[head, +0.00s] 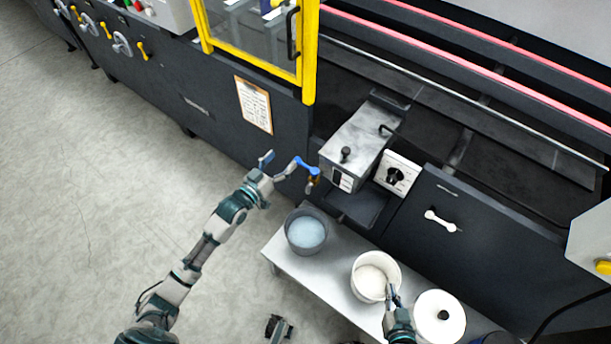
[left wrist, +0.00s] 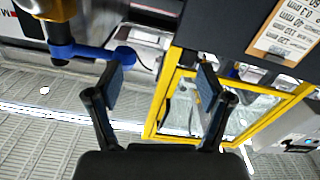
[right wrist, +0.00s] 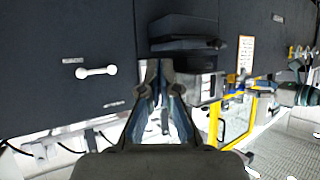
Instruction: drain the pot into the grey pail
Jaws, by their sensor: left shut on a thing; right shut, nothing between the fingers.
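The pot (head: 358,133) is a grey metal box with a lidded top, set in the machine. A blue lever (head: 305,165) sits on the valve at its front; it also shows in the left wrist view (left wrist: 85,50). The grey pail (head: 291,233) stands on the bench below, with pale bluish contents. My right gripper (head: 391,290) is shut and empty, beside the white pail.
The white pail (head: 364,292) with pale contents and a white lidded pot (head: 430,328) share the low bench (head: 335,283) with the grey pail. A knob panel (head: 408,170) is right of the pot. A yellow-framed guard (head: 309,60) rises behind. Open floor lies left.

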